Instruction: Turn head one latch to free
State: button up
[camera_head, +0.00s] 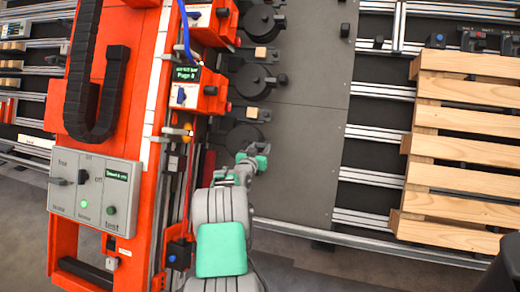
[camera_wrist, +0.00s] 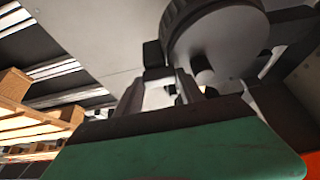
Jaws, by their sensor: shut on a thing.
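Several dark round heads line the right side of the orange gantry. The nearest head (camera_head: 243,137) is partly covered by my arm; its disc also shows in the wrist view (camera_wrist: 215,35). The other heads each have a small black latch knob at the right, such as the middle one (camera_head: 282,79). My gripper (camera_head: 258,158) is at the nearest head's right side, where its latch sits. In the wrist view my gripper (camera_wrist: 165,92) is shut on a small dark part, apparently that latch, mostly hidden by the fingers. I cannot read the latch's angle.
A grey control panel (camera_head: 95,190) with a switch, lights and labels including "free" and "test" is on the gantry at left. A grey plate (camera_head: 310,120) lies right of the heads, mostly clear. A wooden pallet (camera_head: 465,150) stands on rails farther right.

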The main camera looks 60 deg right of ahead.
jog(key=shift+s+n+t, duration=0.1)
jog(key=shift+n+t, duration=0.2)
jog(key=shift+n, duration=0.3)
jog(key=n+t, duration=0.1)
jog(key=n, duration=0.1)
jog(key=n+t+p, duration=0.1)
jog(key=shift+s+n+y, duration=0.2)
jog(key=shift+n+y, duration=0.2)
jog(key=n+t+y, duration=0.1)
jog(key=n, duration=0.2)
jog(key=n+t+y, duration=0.1)
jog(key=n, duration=0.1)
jog(key=shift+s+d+n+b, duration=0.1)
jog(key=shift+s+n+b, duration=0.05)
jog(key=shift+n+b, duration=0.2)
jog(key=n+y, duration=0.1)
jog(key=n, duration=0.1)
jog(key=n+t+y, duration=0.1)
jog(key=n, duration=0.1)
jog(key=n+b, duration=0.1)
jog(key=n, duration=0.1)
jog(key=shift+d+r+y, duration=0.1)
jog(key=shift+r+y, duration=0.15)
jog(key=shift+y, duration=0.15)
jog(key=n+y, duration=0.2)
jog(key=n, duration=0.2)
jog(key=shift+r+n+p, duration=0.15)
jog(key=shift+n+p, duration=0.1)
jog(key=shift+p, duration=0.05)
